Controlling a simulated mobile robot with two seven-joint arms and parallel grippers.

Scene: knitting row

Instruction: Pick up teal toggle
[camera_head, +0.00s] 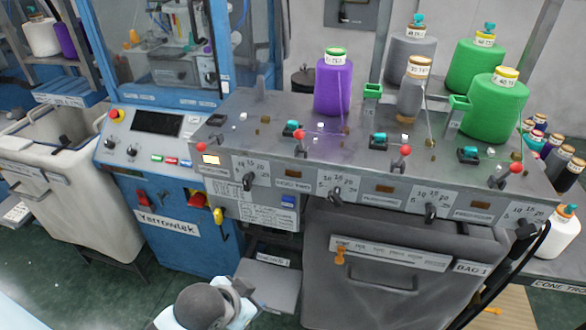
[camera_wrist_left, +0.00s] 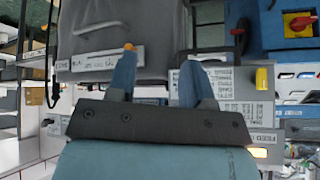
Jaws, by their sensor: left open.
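Several teal toggles sit on the grey sloping machine top in the head view: a left one (camera_head: 293,128), a middle one (camera_head: 379,139) and a right one (camera_head: 467,153). Each is a small teal piece on a dark mount, near a red-knobbed lever. My left gripper (camera_wrist_left: 157,70) shows in the left wrist view with its two blue fingers apart and nothing between them. It faces the machine's front, and no teal toggle shows in that view. In the head view part of my arm is at the bottom, and its fingers cannot be made out. My right gripper is not in view.
A purple cone (camera_head: 334,86), a grey cone (camera_head: 411,90) and green cones (camera_head: 496,108) stand behind the toggles. Red-knobbed levers (camera_head: 405,150) stick up nearby. A grey bag (camera_head: 375,295) hangs below the front panel. A blue cabinet (camera_head: 165,200) stands at left.

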